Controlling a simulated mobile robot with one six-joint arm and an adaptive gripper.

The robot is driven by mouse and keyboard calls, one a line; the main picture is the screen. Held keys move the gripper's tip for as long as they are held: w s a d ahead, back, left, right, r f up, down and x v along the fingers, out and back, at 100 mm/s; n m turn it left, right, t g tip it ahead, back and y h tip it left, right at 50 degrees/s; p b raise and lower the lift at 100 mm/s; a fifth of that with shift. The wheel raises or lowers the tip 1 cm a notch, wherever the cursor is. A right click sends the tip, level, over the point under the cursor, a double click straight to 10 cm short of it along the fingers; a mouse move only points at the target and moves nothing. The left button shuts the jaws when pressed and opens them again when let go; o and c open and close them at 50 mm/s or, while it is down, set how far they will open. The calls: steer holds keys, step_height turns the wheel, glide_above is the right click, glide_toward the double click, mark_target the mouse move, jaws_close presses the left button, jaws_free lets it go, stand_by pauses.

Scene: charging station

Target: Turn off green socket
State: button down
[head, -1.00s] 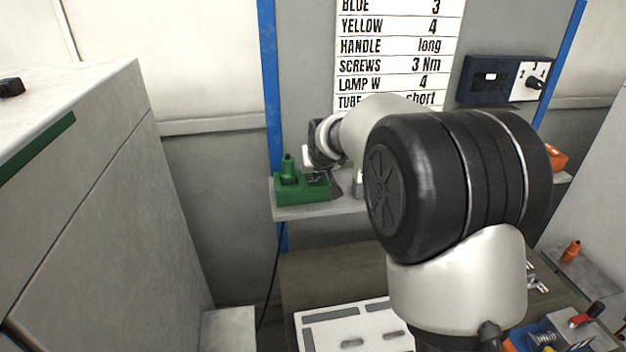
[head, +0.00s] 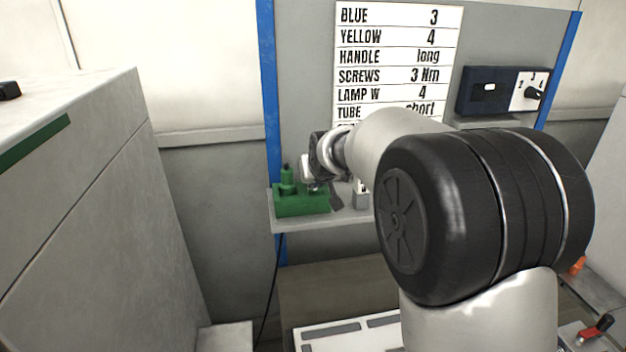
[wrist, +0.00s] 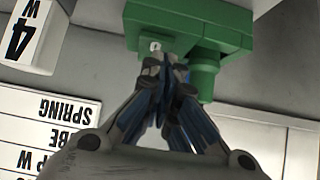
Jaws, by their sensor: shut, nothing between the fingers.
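The green socket (head: 302,202) is a green box at the left end of the grey shelf, with a green plug (head: 287,176) standing in it. In the wrist view the socket (wrist: 215,25) is at the top, and the plug (wrist: 204,78) is on its right part. A small pale switch (wrist: 155,46) marked like a 0 is on its left part. My gripper (wrist: 165,65) is shut and empty, its fingertips right at the switch; I cannot tell whether they touch it.
A white label board (head: 395,60) hangs above the shelf (head: 300,222). A dark blue panel with a knob (head: 500,90) is mounted to its right. A label block marked 4 W (wrist: 32,30) stands near the socket. A tall grey cabinet (head: 80,190) is at the left.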

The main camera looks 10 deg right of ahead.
steer(key=w+r+p+v, duration=0.1)
steer(key=p+v, duration=0.2)
steer(key=v, duration=1)
steer(key=shift+r, duration=0.2)
steer(key=shift+w, duration=0.15)
steer(key=s+f+g+b, duration=0.1)
steer(key=s+f, duration=0.3)
steer(key=s, duration=0.8)
steer(key=s+f+g+b, duration=0.1)
steer(key=s+f, duration=0.4)
steer(key=s, duration=0.7)
steer(key=s+f+g+b, duration=0.2)
steer(key=s+f, duration=0.3)
steer(key=s, duration=0.8)
steer(key=shift+d+g, duration=0.3)
steer(key=shift+g, duration=0.3)
